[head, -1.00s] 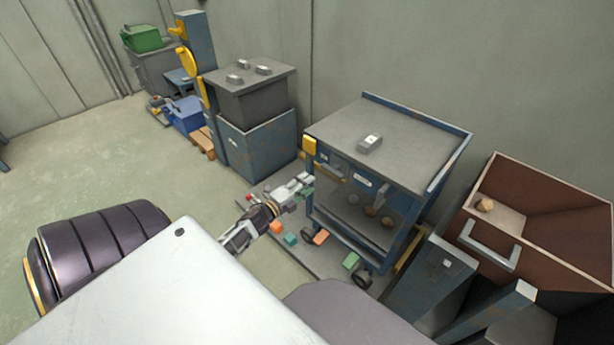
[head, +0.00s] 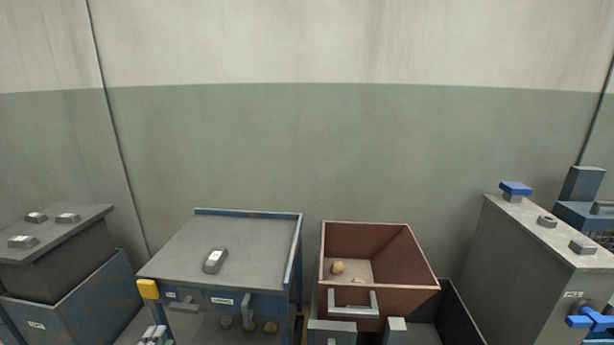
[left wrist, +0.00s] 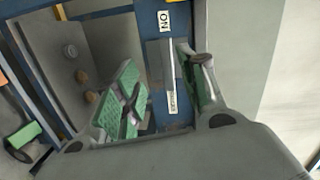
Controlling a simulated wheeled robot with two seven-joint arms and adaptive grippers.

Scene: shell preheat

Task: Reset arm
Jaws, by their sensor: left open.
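My left gripper (head: 155,336) shows at the bottom edge of the head view, in front of the blue-framed cabinet (head: 222,240), near its left front corner. In the left wrist view its two green-padded fingers (left wrist: 158,78) stand apart, with nothing held between them. Behind the fingers are the cabinet's blue front strip with white labels and a grey bar (left wrist: 155,65). I cannot tell whether a finger touches the cabinet. Most of my left arm is out of the head view. My right gripper is not in view.
A grey handheld box (head: 215,260) lies on the cabinet top. A brown open bin (head: 409,295) holding small tan lumps (head: 338,267) stands to its right. A grey cabinet (head: 520,255) stands at the far right, and a lidded blue box (head: 80,290) at the left. The wall behind is bare.

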